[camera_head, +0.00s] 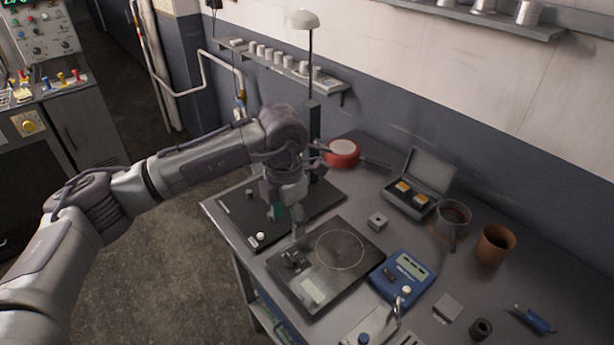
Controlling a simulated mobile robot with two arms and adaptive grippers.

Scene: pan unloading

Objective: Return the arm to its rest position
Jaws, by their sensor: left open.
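My left arm reaches in from the left, and its left gripper (287,220) points down above the left part of the workbench. It is over the gap between a dark board and a dark square plate (372,252) with a pale ring. The jaws are open; I see nothing held in them, though their tips are small here. My right gripper is out of view. A round red pan-like item (342,147) with a dark handle lies behind the gripper, partly covered by my arm.
The workbench (468,276) also carries an open grey case (431,169), a blue meter (415,267), a brown cup (495,244) and a wire-framed cup (454,215). A lamp (303,19) on a pole stands behind my wrist. Open floor (180,285) lies to the left.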

